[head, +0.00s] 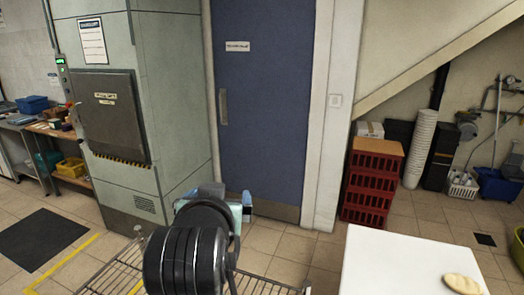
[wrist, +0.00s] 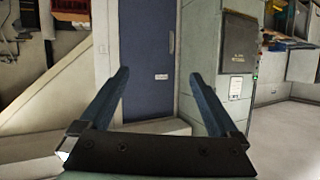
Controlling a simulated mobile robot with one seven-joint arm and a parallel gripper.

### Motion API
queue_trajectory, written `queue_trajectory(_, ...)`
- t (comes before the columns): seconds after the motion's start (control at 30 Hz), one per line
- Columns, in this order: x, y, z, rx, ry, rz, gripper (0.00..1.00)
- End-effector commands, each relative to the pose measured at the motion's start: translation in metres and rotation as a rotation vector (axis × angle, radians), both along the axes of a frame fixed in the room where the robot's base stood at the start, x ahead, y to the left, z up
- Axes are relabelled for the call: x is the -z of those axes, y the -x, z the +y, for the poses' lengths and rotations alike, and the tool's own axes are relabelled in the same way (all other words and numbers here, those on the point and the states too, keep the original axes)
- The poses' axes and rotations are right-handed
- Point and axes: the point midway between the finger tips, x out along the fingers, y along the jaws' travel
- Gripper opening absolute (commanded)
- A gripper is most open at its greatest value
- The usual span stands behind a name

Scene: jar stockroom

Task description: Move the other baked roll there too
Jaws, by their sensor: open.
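One baked roll (head: 463,284), pale brown and oval, lies on a white tabletop (head: 395,265) at the lower right of the head view. No second roll shows in either view. My gripper (head: 247,204) is mostly hidden behind my dark arm in the head view, well to the left of the roll and pointing toward the blue door. In the wrist view my gripper (wrist: 160,76) has its two blue fingers spread wide, with nothing between them.
A wire rack (head: 122,268) is low in front, partly hidden by my arm. Red crates (head: 370,183) are stacked behind the white tabletop. A closed blue door (head: 265,110) and a grey-green cabinet (head: 110,115) stand ahead. Tiled floor is clear before the door.

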Motion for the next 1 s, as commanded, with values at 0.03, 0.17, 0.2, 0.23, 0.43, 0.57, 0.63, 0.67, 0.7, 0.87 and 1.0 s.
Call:
queue_trajectory(0.03,-0.05,0.006,-0.021,0.022,-0.002,-0.181,0.97)
queue_trajectory(0.17,-0.164,0.051,-0.055,0.053,0.011,-0.603,0.97)
queue_trajectory(0.2,-0.192,0.07,-0.062,0.06,0.018,-0.716,0.97)
queue_trajectory(0.23,-0.21,0.086,-0.066,0.066,0.024,-0.792,0.97)
queue_trajectory(0.43,-0.28,0.165,-0.079,0.079,0.05,-1.124,0.97)
queue_trajectory(0.57,-0.291,0.182,-0.081,0.082,0.056,-1.189,0.97)
queue_trajectory(0.63,-0.292,0.183,-0.08,0.082,0.057,-1.193,0.97)
queue_trajectory(0.67,-0.292,0.183,-0.08,0.082,0.057,-1.193,0.97)
queue_trajectory(0.7,-0.292,0.183,-0.08,0.082,0.056,-1.192,0.97)
queue_trajectory(0.87,-0.29,0.182,-0.08,0.082,0.056,-1.19,0.97)
queue_trajectory(1.0,-0.27,0.182,-0.08,0.08,0.054,-1.189,0.97)
